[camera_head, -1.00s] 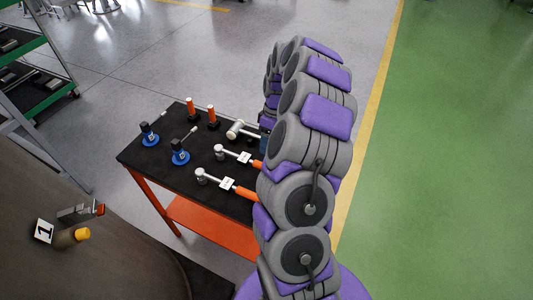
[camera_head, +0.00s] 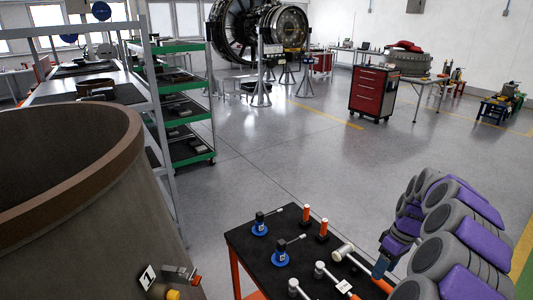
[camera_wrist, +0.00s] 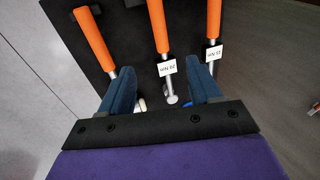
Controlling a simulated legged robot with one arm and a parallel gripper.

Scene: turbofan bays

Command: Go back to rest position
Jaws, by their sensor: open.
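My gripper (camera_wrist: 163,72) is open, its two blue fingers spread above the cart in the wrist view. In the head view one blue finger (camera_head: 380,267) shows at the cart's right side, and my arm hides part of the cart. Nothing appears gripped. An orange-handled tool with a white label (camera_wrist: 166,68) shows below, between the fingers. Another labelled orange-handled tool (camera_wrist: 214,52) is to the right, and an orange handle (camera_wrist: 94,38) is to the left. I cannot tell the exact height of the fingers above them.
The black-topped cart (camera_head: 262,270) also holds two blue-based tools (camera_head: 260,229), upright orange handles (camera_head: 306,213) and a white-headed mallet (camera_head: 343,250). A large brown cylinder (camera_head: 70,200) and a green shelf rack (camera_head: 190,150) stand left. Open grey floor (camera_head: 330,160) lies beyond.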

